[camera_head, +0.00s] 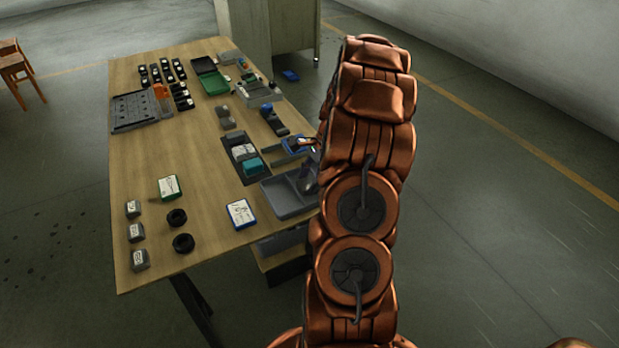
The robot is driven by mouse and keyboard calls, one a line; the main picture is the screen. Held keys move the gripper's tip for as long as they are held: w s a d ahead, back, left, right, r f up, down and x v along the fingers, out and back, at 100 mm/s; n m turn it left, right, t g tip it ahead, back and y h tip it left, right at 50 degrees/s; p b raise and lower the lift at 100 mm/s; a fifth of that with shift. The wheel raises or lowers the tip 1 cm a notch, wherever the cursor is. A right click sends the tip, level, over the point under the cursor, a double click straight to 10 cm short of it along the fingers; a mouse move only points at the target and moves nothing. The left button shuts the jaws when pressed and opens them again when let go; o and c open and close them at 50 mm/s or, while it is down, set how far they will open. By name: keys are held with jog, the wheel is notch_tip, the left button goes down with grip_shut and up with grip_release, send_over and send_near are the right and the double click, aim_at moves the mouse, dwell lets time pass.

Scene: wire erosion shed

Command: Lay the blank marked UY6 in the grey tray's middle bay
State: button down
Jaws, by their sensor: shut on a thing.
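My copper arm rises through the right of the head view and covers most of my gripper (307,177). Only a dark sliver shows left of the arm, over the light grey tray (283,205) at the table's right edge. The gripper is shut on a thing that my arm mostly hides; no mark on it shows. A darker grey tray (236,171) lies just left, with a white-topped block (243,152) and a teal block (253,167) in it. A blue block with a white label (240,213) lies nearer. I cannot read UY6 on any block.
A green block with a white label (169,187), two black rings (183,243) and several small grey blocks (137,231) lie at the near left. A slotted grey rack (136,110) and a green box (213,83) stand farther back. The wooden table's middle (195,150) is clear.

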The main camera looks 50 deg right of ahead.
jog(key=shift+c, duration=2.2)
grip_release()
jog(key=shift+f, duration=0.1)
jog(key=b+v, duration=0.2)
jog(key=v, duration=1)
